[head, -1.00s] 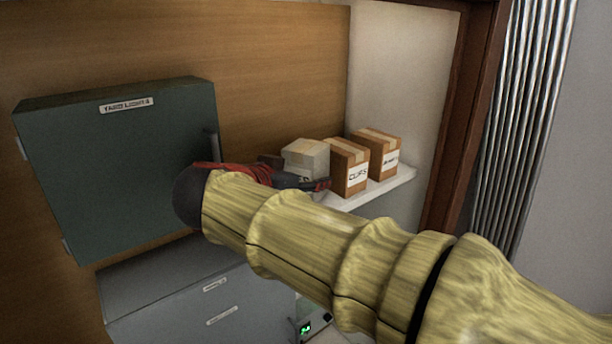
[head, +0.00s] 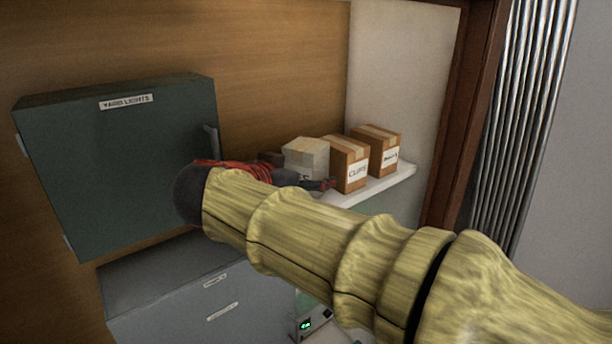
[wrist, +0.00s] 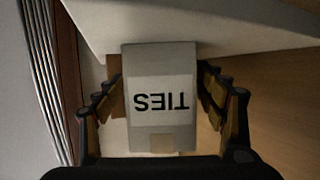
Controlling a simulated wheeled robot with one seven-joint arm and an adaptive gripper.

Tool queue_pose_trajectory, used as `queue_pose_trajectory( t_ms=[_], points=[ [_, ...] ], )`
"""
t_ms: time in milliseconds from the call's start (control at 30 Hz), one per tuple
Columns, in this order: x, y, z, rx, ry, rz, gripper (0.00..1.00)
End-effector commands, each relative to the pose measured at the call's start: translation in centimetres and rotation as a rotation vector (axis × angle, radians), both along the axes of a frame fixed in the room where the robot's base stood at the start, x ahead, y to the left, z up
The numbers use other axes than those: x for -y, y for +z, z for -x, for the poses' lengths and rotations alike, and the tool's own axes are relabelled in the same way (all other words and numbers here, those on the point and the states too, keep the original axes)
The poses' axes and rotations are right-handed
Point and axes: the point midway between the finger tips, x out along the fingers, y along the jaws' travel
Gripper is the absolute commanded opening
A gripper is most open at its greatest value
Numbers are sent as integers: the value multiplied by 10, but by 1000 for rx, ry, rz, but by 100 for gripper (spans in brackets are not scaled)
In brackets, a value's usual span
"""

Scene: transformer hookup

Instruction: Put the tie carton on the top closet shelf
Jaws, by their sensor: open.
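The tie carton (head: 306,153) is a pale grey box standing on the white closet shelf (head: 375,190), at the left end of a row of cartons. In the wrist view the tie carton (wrist: 160,60) appears upside down, its TIES label facing me. My gripper (wrist: 160,85) is open, with one finger on each side of the carton and narrow gaps between. In the head view my gripper (head: 300,182) is partly hidden by my wrist and covers the lower part of the carton.
A brown CLIPS carton (head: 346,164) stands just right of the tie carton, with another brown carton (head: 378,150) beyond it. A green YARD LIGHTS cabinet (head: 120,165) is at left. A dark red door frame (head: 464,120) bounds the closet at right.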

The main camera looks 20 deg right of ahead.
Motion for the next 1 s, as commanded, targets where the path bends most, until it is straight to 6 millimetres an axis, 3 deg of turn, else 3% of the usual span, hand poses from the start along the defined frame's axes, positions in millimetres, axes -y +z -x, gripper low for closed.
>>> queue_pose_trajectory(
  t_ms=[167,700,1000],
  points=[
    [-11,7,8,1,2,-1,71],
    [-78,38,65,1,3,0,71],
    [-86,43,73,0,0,0,71]
  ],
)
